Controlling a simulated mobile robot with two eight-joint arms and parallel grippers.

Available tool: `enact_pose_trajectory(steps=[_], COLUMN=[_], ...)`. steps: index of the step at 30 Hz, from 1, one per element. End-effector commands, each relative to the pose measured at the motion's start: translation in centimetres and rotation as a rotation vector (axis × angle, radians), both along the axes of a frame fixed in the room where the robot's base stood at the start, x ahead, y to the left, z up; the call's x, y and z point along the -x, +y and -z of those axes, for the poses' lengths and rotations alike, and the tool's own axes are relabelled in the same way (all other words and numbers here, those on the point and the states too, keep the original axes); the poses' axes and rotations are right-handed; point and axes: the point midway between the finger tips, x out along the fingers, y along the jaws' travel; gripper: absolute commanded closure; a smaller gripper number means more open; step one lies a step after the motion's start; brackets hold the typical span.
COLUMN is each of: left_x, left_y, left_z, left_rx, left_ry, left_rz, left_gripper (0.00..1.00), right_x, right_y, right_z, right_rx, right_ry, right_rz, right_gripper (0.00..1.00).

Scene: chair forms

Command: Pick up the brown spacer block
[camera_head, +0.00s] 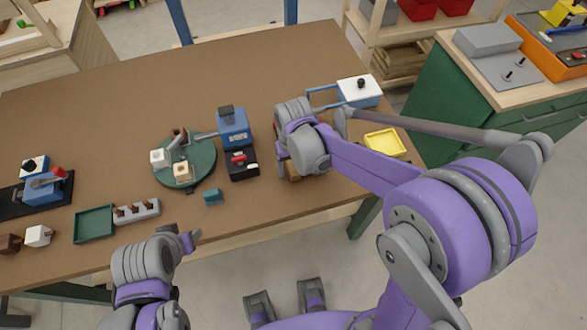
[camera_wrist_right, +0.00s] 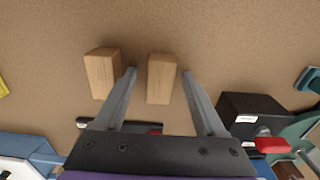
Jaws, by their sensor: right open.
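Two light-brown wooden blocks lie on the brown table, seen in the right wrist view. One brown block (camera_wrist_right: 161,78) is between the fingertips of my right gripper (camera_wrist_right: 158,73), with gaps to both fingers. The other brown block (camera_wrist_right: 102,74) is just outside the left finger in that view. I cannot tell which one is the spacer block. In the head view my right arm hides most of them, and only a bit of a brown block (camera_head: 293,174) shows below the wrist. My right gripper is open and points down. My left gripper (camera_head: 188,241) is by the front table edge, its jaw gap unclear.
A black box with a red part (camera_head: 241,164) stands left of my right gripper. Nearby are a blue vise-like device (camera_head: 233,127), a green round turntable (camera_head: 203,160) and a small teal block (camera_head: 213,197). A yellow tray (camera_head: 384,142) and a blue box with white lid (camera_head: 359,90) are to the right.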

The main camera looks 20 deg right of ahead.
Motion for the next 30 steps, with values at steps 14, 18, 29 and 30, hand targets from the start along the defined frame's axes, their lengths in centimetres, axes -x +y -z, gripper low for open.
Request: enact_pose_trajectory(steps=[14, 18, 29, 30], left_x=[0.0, 0.0, -0.1, -0.1], left_y=[0.0, 0.0, 0.0, 0.0], left_z=[0.0, 0.0, -0.2, -0.3], left_rx=[0.0, 0.0, 0.0, 0.0], left_ry=[0.0, 0.0, -0.001, -0.001], left_rz=[0.0, 0.0, 0.0, 0.0], left_gripper=[0.5, 0.5, 0.5, 0.5], right_x=[0.0, 0.0, 0.0, 0.0], right_y=[0.0, 0.0, 0.0, 0.0], right_z=[-0.1, -0.1, -1.5, -2.2], right_rx=[0.0, 0.0, 0.0, 0.0], right_ry=[0.0, 0.0, 0.0, 0.0], right_rz=[0.0, 0.0, 0.0, 0.0], right_gripper=[0.92, 1.0, 1.0, 1.0])
